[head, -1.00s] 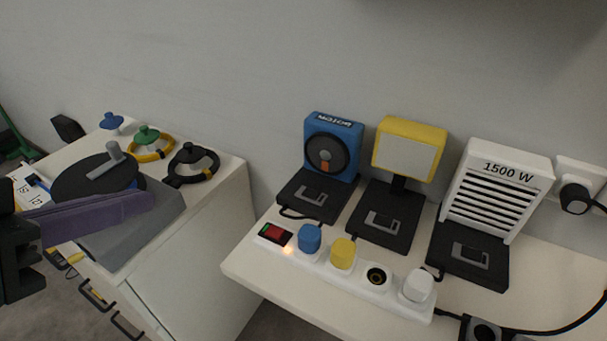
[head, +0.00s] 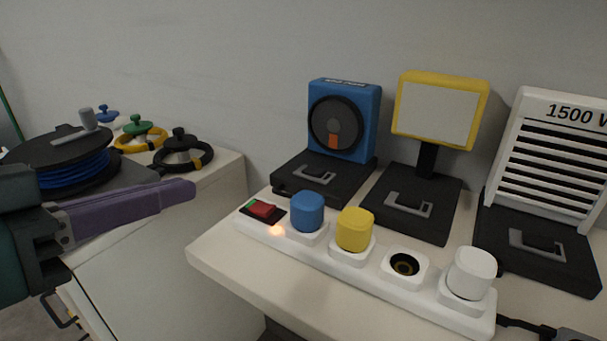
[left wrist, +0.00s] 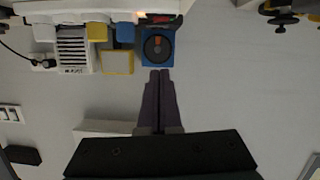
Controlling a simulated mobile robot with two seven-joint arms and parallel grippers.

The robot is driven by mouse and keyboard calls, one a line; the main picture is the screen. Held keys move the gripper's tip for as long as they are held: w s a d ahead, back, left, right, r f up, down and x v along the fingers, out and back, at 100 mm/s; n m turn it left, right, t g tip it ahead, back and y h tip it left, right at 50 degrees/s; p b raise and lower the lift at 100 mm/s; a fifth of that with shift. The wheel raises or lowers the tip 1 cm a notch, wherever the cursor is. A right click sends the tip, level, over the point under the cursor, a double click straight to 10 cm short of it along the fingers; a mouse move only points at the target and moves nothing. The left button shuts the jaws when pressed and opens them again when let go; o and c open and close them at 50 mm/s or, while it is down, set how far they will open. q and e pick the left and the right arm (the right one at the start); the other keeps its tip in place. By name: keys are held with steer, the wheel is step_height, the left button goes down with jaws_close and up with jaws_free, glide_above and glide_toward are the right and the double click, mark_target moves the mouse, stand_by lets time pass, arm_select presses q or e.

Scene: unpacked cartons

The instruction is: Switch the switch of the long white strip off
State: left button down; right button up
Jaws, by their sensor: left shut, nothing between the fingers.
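The long white strip (head: 340,270) lies along the front of the white table. At its left end is a red rocker switch (head: 262,209) in a dark frame with a green edge. A small orange light (head: 277,231) glows beside it. Blue (head: 307,212), yellow (head: 355,229) and white (head: 470,272) plugs sit in the strip, and one socket (head: 404,264) is empty. My left gripper (head: 192,189) has purple fingers, shut and empty, left of the switch and apart from it. Its fingers also show in the left wrist view (left wrist: 160,76). My right gripper is not in view.
Behind the strip stand a blue motor unit (head: 344,120), a yellow-framed panel (head: 438,108) and a white 1500 W heater (head: 552,155). On the left, a cabinet (head: 160,265) holds a blue cable reel (head: 75,170) and several small knobbed rings. A gap separates cabinet and table.

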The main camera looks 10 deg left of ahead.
arm_select(q)
steer(key=shift+w, duration=0.1)
steer(key=b, duration=0.3)
glide_above(254, 224)
steer(key=f, duration=0.3)
steer(key=shift+w+a, duration=0.15)
steer(key=shift+w, duration=0.15)
steer(key=f, duration=0.1)
steer(key=f+b, duration=0.1)
steer(key=shift+s+f, duration=0.2)
steer(key=shift+f, duration=0.1)
steer(key=shift+s+f, duration=0.1)
steer(key=shift+f, duration=0.35)
